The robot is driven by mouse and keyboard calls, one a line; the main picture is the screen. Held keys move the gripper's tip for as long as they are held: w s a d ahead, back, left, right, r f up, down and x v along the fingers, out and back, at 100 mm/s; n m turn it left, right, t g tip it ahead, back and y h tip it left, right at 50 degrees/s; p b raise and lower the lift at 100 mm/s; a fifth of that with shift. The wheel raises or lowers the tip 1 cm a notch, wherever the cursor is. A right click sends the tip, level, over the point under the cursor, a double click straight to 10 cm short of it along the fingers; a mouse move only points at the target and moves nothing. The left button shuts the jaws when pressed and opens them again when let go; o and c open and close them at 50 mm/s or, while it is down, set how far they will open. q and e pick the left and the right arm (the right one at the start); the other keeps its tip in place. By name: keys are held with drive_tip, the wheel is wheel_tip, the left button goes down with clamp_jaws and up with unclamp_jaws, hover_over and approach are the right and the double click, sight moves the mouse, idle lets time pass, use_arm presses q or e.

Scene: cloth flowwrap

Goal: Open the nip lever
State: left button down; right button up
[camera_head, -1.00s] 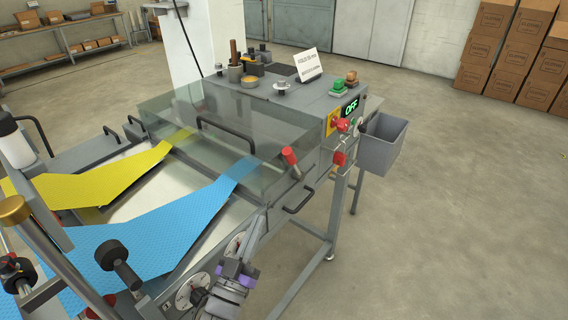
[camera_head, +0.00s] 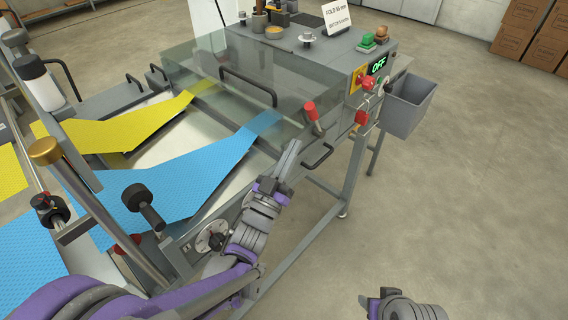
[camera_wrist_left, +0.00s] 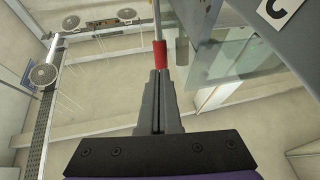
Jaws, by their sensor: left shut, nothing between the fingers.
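The lever with the red grip (camera_head: 311,111), which I take for the nip lever, stands at the near right corner of the machine's clear cover, tilted. Its red grip also shows in the left wrist view (camera_wrist_left: 160,55), straight beyond the fingertips, with a thin metal rod running on from it. My left gripper (camera_head: 294,146) is shut and empty, pointing up just below and left of the grip; its closed fingers fill the middle of the wrist view (camera_wrist_left: 158,76). I cannot tell whether they touch the grip. My right gripper (camera_head: 374,303) is partly in view at the bottom; its jaws are unclear.
The clear cover (camera_head: 210,75) with a black handle lies left of the lever. A black side handle (camera_head: 318,157) is close to my left gripper. Red knobs (camera_head: 364,82) and a grey bin (camera_head: 408,104) are to the right. Blue film (camera_head: 190,175) runs under the cover. The right floor is clear.

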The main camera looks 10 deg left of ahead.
sight(310, 116)
use_arm(q)
drive_tip(key=p+x, duration=0.1)
drive_tip(key=x, duration=0.5)
drive_tip(key=shift+w+d+r, duration=0.1)
drive_tip(key=shift+w, duration=0.15)
use_arm(e)
drive_tip(key=shift+w+r, duration=0.1)
drive_tip(key=shift+r, duration=0.5)
